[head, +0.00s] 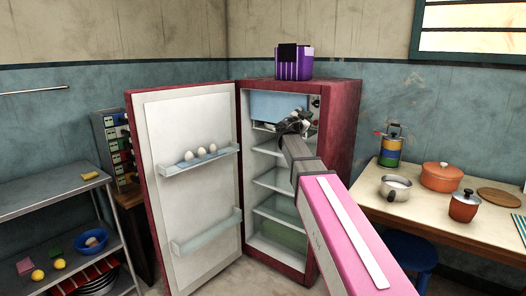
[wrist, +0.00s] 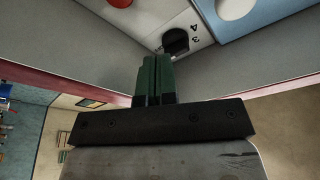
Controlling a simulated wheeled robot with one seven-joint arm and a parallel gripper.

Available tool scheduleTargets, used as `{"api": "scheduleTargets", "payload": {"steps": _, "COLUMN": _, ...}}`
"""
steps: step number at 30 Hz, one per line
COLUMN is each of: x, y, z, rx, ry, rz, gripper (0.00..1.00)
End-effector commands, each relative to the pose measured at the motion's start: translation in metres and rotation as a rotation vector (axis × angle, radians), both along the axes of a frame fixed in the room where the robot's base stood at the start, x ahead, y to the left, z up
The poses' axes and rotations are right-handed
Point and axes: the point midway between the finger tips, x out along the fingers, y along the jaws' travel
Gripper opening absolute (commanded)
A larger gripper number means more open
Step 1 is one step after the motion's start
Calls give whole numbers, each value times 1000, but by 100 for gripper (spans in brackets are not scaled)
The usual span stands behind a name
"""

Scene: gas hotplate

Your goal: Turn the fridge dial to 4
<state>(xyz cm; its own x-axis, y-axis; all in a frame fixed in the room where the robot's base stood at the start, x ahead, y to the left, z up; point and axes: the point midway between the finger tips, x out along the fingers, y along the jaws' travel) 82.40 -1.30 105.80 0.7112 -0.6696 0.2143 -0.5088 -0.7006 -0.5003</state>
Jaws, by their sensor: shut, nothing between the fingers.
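The red fridge (head: 340,125) stands open in the head view, and my gripper (head: 297,121) reaches into its upper part. In the wrist view the dial (wrist: 176,42) is a dark round knob on a pale panel (wrist: 155,18). The digits 3 and 4 are readable beside it, turned in the picture. My gripper's green fingers (wrist: 157,62) are together and empty, their tips close below and left of the dial. I cannot tell whether they touch it. The dial's pointer and setting cannot be read. In the head view I cannot make out the dial.
The fridge door (head: 190,180) is swung open to the left, with several eggs on its upper shelf (head: 200,160). Inside are glass shelves (head: 277,180) below my gripper and a blue box (head: 277,106) at the top. A red round thing (wrist: 115,2) shows on the panel.

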Motion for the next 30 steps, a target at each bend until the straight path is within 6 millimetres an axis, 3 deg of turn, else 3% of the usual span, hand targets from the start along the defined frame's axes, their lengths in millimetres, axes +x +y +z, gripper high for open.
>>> {"api": "scheduleTargets", "payload": {"steps": 7, "x": -15, "y": 10, "z": 0, "rx": 0, "ry": 0, "rz": 0, "gripper": 0}}
{"api": "scheduleTargets", "payload": {"steps": 14, "x": -14, "y": 10, "z": 0, "rx": 0, "ry": 0, "rz": 0, "gripper": 0}}
{"api": "scheduleTargets", "payload": {"steps": 22, "x": -6, "y": 35, "z": 21, "rx": 0, "ry": -2, "rz": 1, "gripper": 0}}
{"api": "scheduleTargets", "payload": {"steps": 30, "x": 3, "y": 30, "z": 21, "rx": 0, "ry": 1, "rz": -1, "gripper": 0}}
